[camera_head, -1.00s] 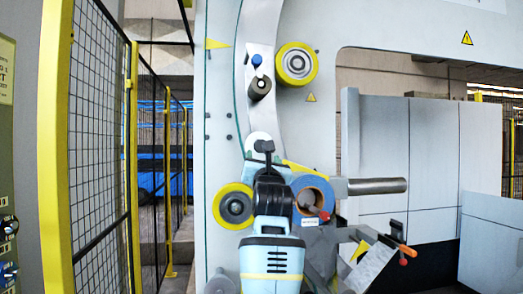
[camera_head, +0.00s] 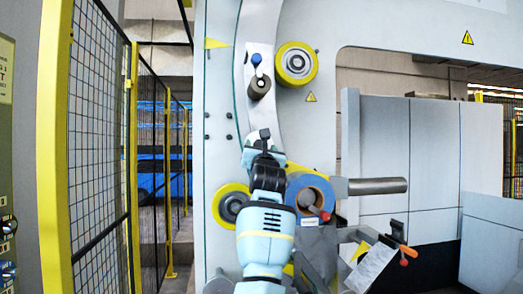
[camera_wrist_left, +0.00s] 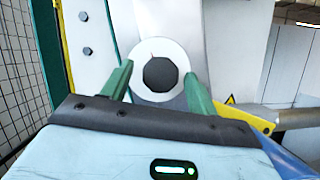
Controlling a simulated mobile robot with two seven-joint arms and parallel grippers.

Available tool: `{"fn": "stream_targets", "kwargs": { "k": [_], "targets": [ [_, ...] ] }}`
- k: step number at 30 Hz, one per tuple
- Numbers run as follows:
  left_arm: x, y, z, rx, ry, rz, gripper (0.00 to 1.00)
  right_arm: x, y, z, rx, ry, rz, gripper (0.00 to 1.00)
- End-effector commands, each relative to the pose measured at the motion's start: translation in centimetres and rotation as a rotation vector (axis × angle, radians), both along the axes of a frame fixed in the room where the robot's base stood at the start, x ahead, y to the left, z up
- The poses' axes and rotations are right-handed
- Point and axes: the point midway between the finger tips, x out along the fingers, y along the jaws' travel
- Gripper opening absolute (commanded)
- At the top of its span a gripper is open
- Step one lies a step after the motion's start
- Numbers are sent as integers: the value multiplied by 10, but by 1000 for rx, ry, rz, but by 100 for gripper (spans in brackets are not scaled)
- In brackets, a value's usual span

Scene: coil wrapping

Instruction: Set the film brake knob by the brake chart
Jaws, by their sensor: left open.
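The brake knob (camera_wrist_left: 160,74) is a dark, many-sided knob on a round white dial (camera_wrist_left: 142,91) with a small red mark near its top, in the left wrist view. My left gripper (camera_wrist_left: 158,72) is open, with one green finger on each side of the dial; I cannot tell whether they touch the knob. In the head view my left gripper (camera_head: 263,150) is at the machine's front, and its own wrist hides the knob and fingertips. A pale yellow sign (camera_head: 6,70) is cut off at the left edge; I cannot tell if it is the brake chart.
A blue film roll (camera_head: 311,192) sits right of my left wrist, with a yellow-rimmed roller (camera_head: 231,205) on the left. A metal bar (camera_head: 378,186) sticks out right. Another yellow-rimmed roller (camera_head: 296,64) is above. A yellow-framed mesh fence (camera_head: 98,140) stands left.

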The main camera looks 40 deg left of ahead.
Motion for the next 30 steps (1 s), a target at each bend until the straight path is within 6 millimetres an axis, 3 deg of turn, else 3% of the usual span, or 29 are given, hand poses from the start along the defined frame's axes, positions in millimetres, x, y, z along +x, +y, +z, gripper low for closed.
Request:
{"fn": "stream_targets", "kwargs": {
  "k": [10,20,30],
  "targets": [
    [1,1,1,0,0,0,58,0,0,0,0,-1,0,36],
    [1,1,1,0,0,0,15,0,0,1,0,-1,0,36],
    [2,0,1,-33,-43,-2,15,0,0,0,1,-1,1,36]
  ]
}}
